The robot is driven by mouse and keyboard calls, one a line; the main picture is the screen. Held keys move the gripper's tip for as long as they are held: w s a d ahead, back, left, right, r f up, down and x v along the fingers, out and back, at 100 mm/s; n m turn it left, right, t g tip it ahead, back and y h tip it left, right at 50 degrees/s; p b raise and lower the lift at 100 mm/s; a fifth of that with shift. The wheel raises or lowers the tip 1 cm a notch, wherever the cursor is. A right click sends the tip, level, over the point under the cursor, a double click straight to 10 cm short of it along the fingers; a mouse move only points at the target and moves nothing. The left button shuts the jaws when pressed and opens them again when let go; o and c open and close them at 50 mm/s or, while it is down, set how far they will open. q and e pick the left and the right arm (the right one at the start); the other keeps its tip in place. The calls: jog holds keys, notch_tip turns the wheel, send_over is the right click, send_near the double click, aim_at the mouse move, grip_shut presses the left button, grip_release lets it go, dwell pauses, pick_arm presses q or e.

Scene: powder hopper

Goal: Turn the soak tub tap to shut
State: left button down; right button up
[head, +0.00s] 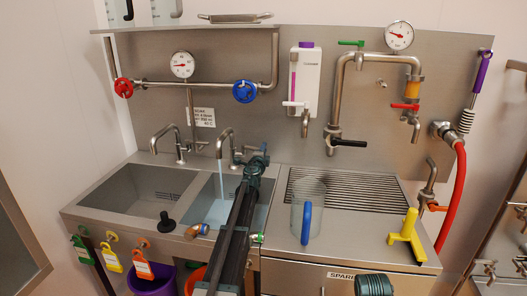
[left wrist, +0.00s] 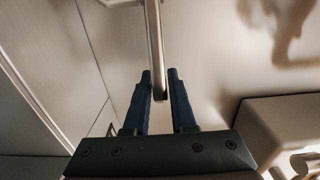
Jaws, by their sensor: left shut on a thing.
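The soak tub (head: 208,212) is the right basin, holding bluish water. Its tap (head: 226,133) has a curved steel spout, and a stream of water runs from it into the basin. My left gripper (head: 263,153) is at the tap's right side, at the end of my dark arm. In the left wrist view, its two blue fingers are shut on a slim steel tap lever (left wrist: 155,50), whose end lies between them. My arm hides part of the basin and the tap's base. A small teal part of mine shows at the bottom right; the right gripper's fingers do not show.
A second tap (head: 172,135) stands over the left basin (head: 135,190), close by. A clear jug (head: 307,210) with a blue handle stands on the ribbed drainboard. A yellow tool (head: 406,237) lies to its right. Red (head: 123,88) and blue (head: 244,91) valve wheels sit on the wall pipe above.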

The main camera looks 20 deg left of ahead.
pick_arm(q)
jog(key=shift+x, duration=1.05)
jog(key=c, duration=0.7)
grip_release()
jog(key=shift+a, duration=0.2)
jog(key=shift+d, duration=0.1)
jog(key=v, duration=0.9)
jog(key=shift+s+d, duration=0.1)
